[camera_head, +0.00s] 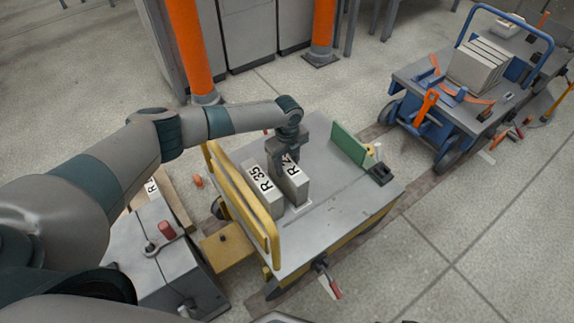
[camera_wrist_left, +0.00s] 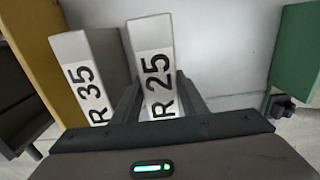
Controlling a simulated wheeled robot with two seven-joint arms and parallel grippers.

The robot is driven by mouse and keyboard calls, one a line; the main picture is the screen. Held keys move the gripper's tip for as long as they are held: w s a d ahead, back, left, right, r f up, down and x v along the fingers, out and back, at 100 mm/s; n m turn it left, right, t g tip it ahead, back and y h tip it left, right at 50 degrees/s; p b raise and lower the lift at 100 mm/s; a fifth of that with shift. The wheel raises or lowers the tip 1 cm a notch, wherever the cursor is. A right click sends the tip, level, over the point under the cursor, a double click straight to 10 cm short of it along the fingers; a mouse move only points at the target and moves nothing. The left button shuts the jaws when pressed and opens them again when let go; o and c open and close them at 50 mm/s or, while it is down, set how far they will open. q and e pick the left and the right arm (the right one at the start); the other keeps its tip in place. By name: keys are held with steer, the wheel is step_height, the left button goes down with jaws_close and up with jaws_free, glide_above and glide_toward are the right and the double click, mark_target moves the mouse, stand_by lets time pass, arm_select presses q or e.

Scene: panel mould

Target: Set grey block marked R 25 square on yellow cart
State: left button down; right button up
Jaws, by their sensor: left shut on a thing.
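The yellow cart (camera_head: 345,216) has a grey top and a yellow end rail. The grey block marked R 25 (camera_wrist_left: 153,66) stands between the fingers of my left gripper (camera_wrist_left: 158,105), which is shut on it. In the head view my left gripper (camera_head: 288,160) reaches down over this block (camera_head: 293,186), partly hiding its label. My right gripper is not in view.
A green upright plate (camera_head: 349,144) stands on the cart's far right side, with a dark clamp (camera_head: 381,174) near it. A blue cart (camera_head: 451,92) with grey slabs is at the upper right. An orange post (camera_head: 188,45) stands behind. The cart top's front right is clear.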

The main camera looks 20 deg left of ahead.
arm_select(q)
steer(key=c, duration=1.1)
jaws_free()
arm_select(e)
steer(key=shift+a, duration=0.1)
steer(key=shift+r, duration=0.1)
arm_select(q)
steer(key=shift+r, duration=0.55)
step_height(320, 180, up, 11)
steer(key=shift+r+p, duration=0.1)
steer(key=shift+p, duration=0.55)
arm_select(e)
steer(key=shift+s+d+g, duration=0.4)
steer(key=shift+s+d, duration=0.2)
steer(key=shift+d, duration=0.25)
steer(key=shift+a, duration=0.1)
